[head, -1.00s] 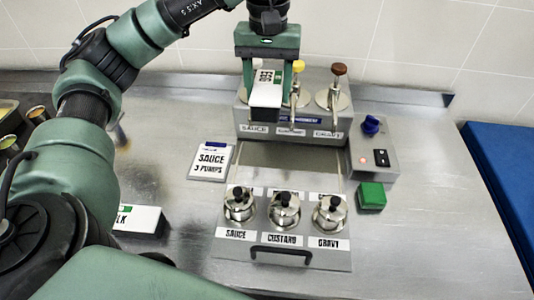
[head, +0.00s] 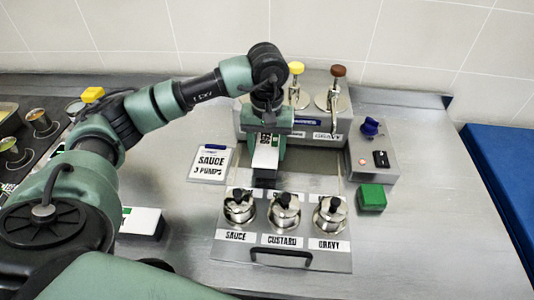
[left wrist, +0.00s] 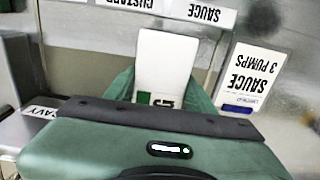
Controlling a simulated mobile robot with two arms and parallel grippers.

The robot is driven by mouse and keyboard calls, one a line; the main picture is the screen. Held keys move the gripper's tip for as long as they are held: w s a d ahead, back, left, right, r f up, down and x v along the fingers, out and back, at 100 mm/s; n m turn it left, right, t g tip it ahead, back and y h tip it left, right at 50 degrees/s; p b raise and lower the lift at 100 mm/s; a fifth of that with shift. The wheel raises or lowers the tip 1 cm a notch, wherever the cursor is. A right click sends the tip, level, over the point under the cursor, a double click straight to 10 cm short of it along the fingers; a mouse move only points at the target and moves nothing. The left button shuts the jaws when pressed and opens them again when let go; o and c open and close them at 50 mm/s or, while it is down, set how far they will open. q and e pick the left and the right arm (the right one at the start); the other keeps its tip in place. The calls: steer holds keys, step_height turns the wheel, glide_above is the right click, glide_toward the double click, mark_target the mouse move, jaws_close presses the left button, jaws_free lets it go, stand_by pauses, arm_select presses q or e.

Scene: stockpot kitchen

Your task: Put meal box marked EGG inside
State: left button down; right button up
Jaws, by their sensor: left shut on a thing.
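My left gripper (head: 267,150) is shut on a white meal box (head: 265,160) with a green patch and dark print. Its lettering is too small and partly covered, so I cannot read it whole. The box also shows between the fingers in the left wrist view (left wrist: 163,65). It is over the recessed metal area (head: 315,170) between the pump dispenser (head: 320,135) and the lidded pots; I cannot tell whether it touches the bottom. Another white box (head: 141,222) with a green mark lies at the left, its label mostly hidden by my arm. My right gripper is out of view.
Lidded pots (head: 283,212) labelled SAUCE, CUSTARD and GRAVY stand in a panel with a dark handle (head: 283,256). A SAUCE 3 PUMPS card (head: 211,163) lies left of the recess. A control box (head: 371,155) and a green block (head: 371,197) are at right. Counter beyond is clear.

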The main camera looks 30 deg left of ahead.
arm_select(q)
steer(key=shift+f, duration=1.05)
steer(key=shift+f, duration=0.2)
steer(key=c, duration=0.5)
jaws_free()
steer(key=shift+r, duration=0.1)
